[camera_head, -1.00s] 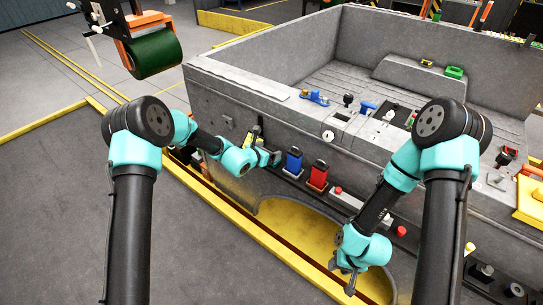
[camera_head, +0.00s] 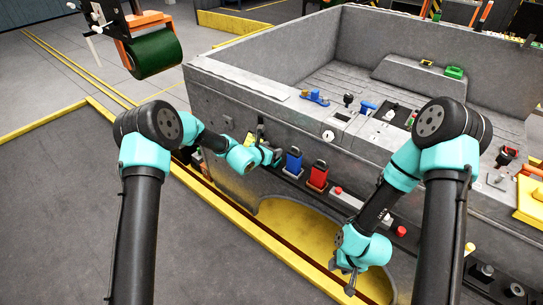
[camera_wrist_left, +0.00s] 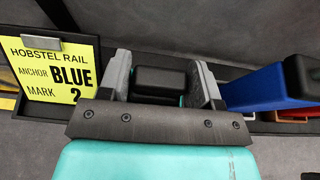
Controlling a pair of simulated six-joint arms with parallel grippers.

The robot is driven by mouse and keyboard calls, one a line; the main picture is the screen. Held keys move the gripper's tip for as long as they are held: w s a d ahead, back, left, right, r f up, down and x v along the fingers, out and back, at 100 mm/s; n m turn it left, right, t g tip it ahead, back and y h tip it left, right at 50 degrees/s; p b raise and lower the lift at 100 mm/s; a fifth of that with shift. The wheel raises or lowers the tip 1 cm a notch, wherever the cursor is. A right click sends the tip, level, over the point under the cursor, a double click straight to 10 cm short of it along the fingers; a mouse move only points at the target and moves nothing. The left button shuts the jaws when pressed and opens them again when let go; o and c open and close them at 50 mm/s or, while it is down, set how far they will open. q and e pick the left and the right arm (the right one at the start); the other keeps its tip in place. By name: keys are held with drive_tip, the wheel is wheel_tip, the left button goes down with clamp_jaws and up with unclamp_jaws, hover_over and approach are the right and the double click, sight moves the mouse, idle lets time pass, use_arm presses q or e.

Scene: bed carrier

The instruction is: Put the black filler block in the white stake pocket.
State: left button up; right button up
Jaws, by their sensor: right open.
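In the head view my left gripper (camera_head: 268,156) is at the carrier's side rail, just left of the blue piece. My right gripper (camera_head: 347,280) is open and low, in front of the yellow wheel arch. I cannot make out a white stake pocket with certainty.
A blue piece (camera_head: 293,162) and a red piece (camera_head: 317,176), both black-topped, stand along the rail. A yellow label (camera_wrist_left: 58,68) reading "BLUE 2" is left of my left gripper. The carrier's side wall (camera_head: 290,115) rises behind. A green roller (camera_head: 154,53) hangs at upper left.

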use_arm(q)
drive_tip(key=c, duration=0.5)
drive_tip(key=shift+r, duration=0.15)
drive_tip(key=shift+r, duration=0.6)
wheel_tip(320, 180, up, 2)
drive_tip(key=shift+r, duration=0.1)
drive_tip(key=s, duration=0.5)
drive_tip(key=s+r, duration=0.1)
drive_tip(key=s, duration=1)
drive_tip(key=shift+r, duration=0.15)
